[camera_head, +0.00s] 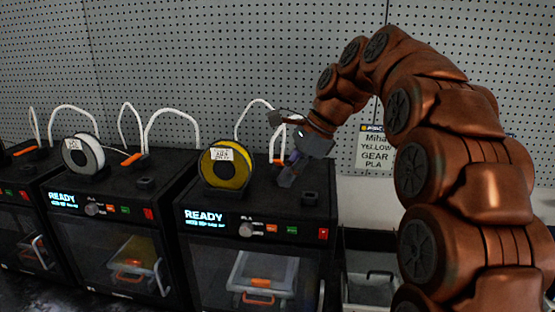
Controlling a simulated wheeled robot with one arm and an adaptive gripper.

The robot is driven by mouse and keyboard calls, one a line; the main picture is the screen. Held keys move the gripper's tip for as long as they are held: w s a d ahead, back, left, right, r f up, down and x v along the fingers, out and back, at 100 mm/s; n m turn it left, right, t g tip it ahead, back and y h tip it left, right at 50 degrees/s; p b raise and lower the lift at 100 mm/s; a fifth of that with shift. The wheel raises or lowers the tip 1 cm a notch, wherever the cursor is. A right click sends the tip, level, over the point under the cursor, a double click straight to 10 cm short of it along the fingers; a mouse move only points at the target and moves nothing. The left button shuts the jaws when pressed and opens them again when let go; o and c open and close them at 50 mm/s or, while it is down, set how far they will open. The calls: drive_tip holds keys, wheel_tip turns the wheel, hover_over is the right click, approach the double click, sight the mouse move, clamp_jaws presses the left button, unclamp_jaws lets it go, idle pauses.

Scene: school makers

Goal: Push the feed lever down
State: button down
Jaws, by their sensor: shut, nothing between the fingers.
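An orange feed lever (277,161) shows on top of the right printer (255,262), at the foot of a white tube, just behind and left of my gripper.
A middle printer (110,245) also reads READY, with a white spool (83,154) and an orange lever (133,159). A third printer (28,215) is cut off at left. A pegboard (200,60) stands behind. A grey bin (371,290) is at right.

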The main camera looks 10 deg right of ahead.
sight(278, 160)
drive_tip(key=w+d+r+m+t, duration=0.1)
drive_tip(key=w+d+r+m, duration=0.2)
drive_tip(key=w, duration=0.1)
drive_tip(key=w+d+r+m+t+y, duration=0.1)
drive_tip(key=w+d+r+m, duration=0.2)
drive_tip(key=w+m, duration=0.1)
drive_tip(key=shift+w, duration=0.8)
drive_tip(key=x, duration=0.4)
drive_tip(key=shift+a+f, duration=0.15)
drive_tip(key=shift+f, duration=0.1)
drive_tip(key=shift+b+x, duration=1.1)
drive_tip(key=shift+b, duration=0.05)
drive_tip(key=shift+w, duration=0.1)
